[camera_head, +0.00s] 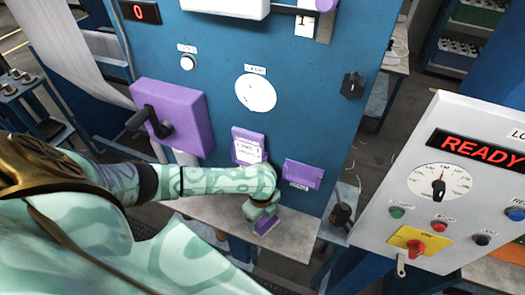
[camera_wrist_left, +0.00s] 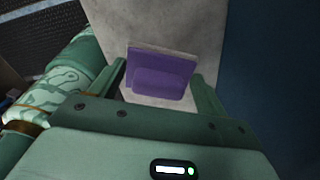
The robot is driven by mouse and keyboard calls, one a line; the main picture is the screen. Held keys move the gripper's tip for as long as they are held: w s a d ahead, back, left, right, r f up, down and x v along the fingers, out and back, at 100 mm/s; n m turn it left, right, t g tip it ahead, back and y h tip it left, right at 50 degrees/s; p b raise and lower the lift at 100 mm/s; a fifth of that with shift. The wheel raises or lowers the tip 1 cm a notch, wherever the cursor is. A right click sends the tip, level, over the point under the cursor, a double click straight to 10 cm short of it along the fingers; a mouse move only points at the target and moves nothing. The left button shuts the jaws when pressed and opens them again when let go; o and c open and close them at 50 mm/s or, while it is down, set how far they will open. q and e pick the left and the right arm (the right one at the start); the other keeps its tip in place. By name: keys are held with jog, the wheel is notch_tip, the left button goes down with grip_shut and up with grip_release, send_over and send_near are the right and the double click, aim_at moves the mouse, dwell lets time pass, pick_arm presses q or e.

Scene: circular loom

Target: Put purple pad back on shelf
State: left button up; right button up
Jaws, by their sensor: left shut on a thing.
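The purple pad (camera_wrist_left: 163,76) shows in the left wrist view as a purple block with a raised front and a pale back edge. In the head view a small purple part of it (camera_head: 265,225) shows below my left gripper (camera_head: 262,215). My left gripper is shut on the pad, with a green finger on each side of it. The light grey shelf (camera_head: 289,238) juts out at the foot of the blue panel, and the pad is over it. I cannot tell whether the pad touches the shelf. My right gripper is not in view.
The blue panel (camera_head: 215,60) carries a purple box with a black handle (camera_head: 185,105), a purple card holder (camera_head: 249,147), a purple labelled holder (camera_head: 303,174) and a white dial (camera_head: 256,92). A grey control box (camera_head: 460,185) reading READY stands at right.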

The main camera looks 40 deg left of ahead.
pick_arm(q)
jog(key=shift+w+f, duration=0.15)
jog(key=shift+w, duration=0.05)
jog(key=o, duration=1.1)
notch_tip(320, 180, up, 12)
jog(key=shift+a+p, duration=0.15)
jog(key=shift+p, duration=0.95)
